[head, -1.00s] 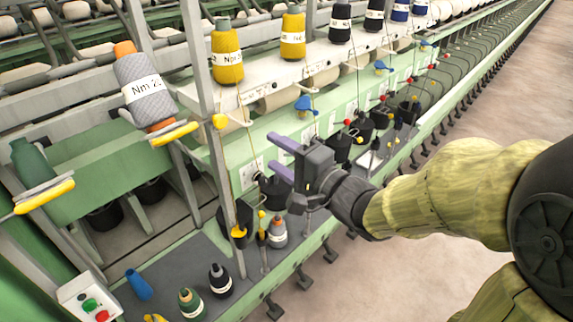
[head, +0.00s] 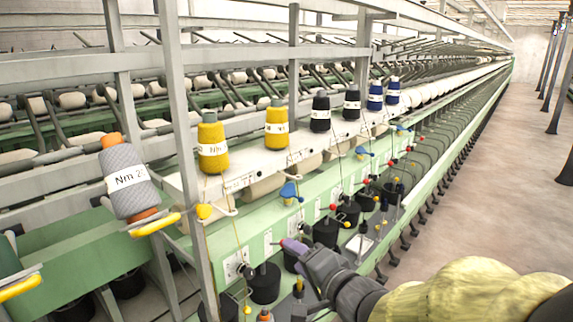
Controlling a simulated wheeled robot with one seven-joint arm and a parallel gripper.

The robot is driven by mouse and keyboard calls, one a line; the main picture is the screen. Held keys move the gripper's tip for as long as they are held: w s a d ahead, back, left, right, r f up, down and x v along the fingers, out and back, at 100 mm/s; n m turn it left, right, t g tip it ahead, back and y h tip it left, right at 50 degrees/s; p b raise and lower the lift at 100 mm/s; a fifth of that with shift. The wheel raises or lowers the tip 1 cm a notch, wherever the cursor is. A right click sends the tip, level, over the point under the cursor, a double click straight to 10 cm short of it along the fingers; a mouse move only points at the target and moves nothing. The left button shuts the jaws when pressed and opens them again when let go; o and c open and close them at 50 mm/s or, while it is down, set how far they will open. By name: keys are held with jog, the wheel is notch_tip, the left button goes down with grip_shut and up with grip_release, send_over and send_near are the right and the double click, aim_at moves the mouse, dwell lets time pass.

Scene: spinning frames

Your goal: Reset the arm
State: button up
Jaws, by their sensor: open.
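My gripper (head: 296,250) shows at the lower middle of the head view, in front of the spinning frame's green rail. Its dark body and purple fingers point left toward the machine. The fingers are open, and I see nothing between them. My arm, in a yellow-green sleeve, reaches in from the lower right. Black pots (head: 264,284) on the machine stand just left of and behind the gripper; whether it touches any of them I cannot tell.
Yellow cones (head: 213,145) and several dark and blue cones stand on the white shelf. A grey "Nm" cone (head: 127,180) with orange ends sits at the left. Thin posts and yarns rise near the gripper.

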jog(key=d+f+n+g+h+b, duration=0.1)
jog(key=d+f+n+g+h, duration=0.2)
jog(key=d+f+h, duration=0.6)
jog(key=s+d+f+n+g, duration=0.2)
jog(key=s+f+g, duration=0.1)
jog(key=s+f, duration=0.2)
jog(key=s+d+f+n+g+b, duration=0.1)
jog(key=s+d+f+n+g, duration=0.1)
jog(key=s+f+g, duration=0.2)
notch_tip(320, 180, down, 2)
jog(key=shift+s+f+n, duration=0.1)
jog(key=shift+s+n, duration=0.3)
jog(key=shift+s, duration=0.75)
